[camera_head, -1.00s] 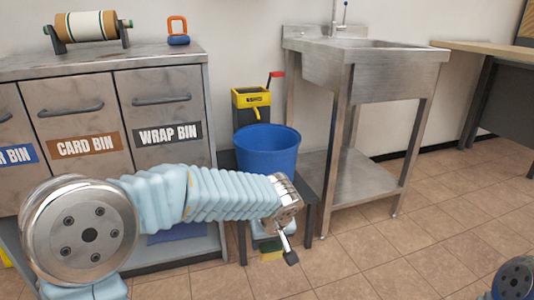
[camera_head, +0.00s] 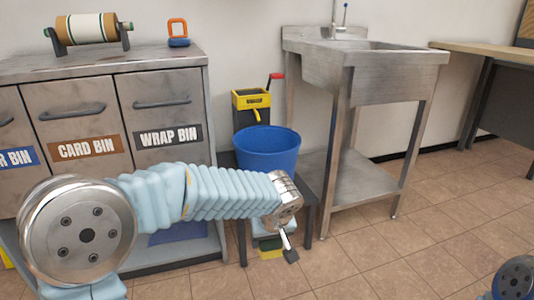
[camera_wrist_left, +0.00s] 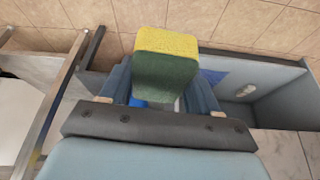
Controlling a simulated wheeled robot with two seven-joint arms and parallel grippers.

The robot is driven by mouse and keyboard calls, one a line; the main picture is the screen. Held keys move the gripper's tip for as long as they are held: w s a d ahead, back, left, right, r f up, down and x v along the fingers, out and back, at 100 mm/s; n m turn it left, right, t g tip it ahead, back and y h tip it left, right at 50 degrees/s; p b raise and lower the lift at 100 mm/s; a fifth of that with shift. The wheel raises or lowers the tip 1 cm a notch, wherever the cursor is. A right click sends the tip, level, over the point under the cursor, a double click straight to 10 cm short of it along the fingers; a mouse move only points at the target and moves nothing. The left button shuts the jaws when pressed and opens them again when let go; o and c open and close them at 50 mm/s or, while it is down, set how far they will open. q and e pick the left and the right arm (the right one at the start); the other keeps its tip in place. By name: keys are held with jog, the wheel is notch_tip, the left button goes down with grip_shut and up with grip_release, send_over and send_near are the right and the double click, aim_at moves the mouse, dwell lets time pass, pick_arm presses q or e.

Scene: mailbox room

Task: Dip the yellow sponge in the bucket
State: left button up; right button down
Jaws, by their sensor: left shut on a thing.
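The blue bucket (camera_head: 267,152) stands upright on a low dark stand, behind my left arm in the head view. My left gripper (camera_head: 281,250) is below and in front of the bucket, outside it, low near the floor. It is shut on the yellow sponge (camera_head: 271,254), which has a dark green layer. The head view shows the sponge only partly, beside the fingers. The left wrist view shows the sponge (camera_wrist_left: 166,68) between the two fingers of my left gripper (camera_wrist_left: 165,95). My right gripper is not in view.
A dark stand (camera_head: 311,190) holds the bucket. A metal sink (camera_head: 365,75) stands to the right and a bin cabinet (camera_head: 105,85) to the left. The tiled floor (camera_head: 400,265) at front right is clear.

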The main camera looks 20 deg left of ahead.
pick_arm(q)
notch_tip(320, 180, up, 8)
jog(key=p, duration=0.5)
jog(key=shift+r, duration=0.15)
jog(key=shift+r+p, duration=1.7)
jog(key=shift+r, duration=0.75)
notch_tip(320, 180, up, 4)
jog(key=p, duration=0.2)
jog(key=shift+p, duration=0.3)
dwell(0.5)
jog(key=s+a+f+m+h+p, duration=0.1)
jog(key=a+f+m+p, duration=0.1)
jog(key=f, duration=0.5)
jog(key=a+f+m+h+p, duration=0.1)
jog(key=a+f+m+p, duration=0.2)
jog(key=f, duration=0.3)
jog(key=shift+s+a+f+m+t+p, duration=0.3)
jog(key=shift+s+a+f, duration=0.05)
jog(key=shift+s+f, duration=0.05)
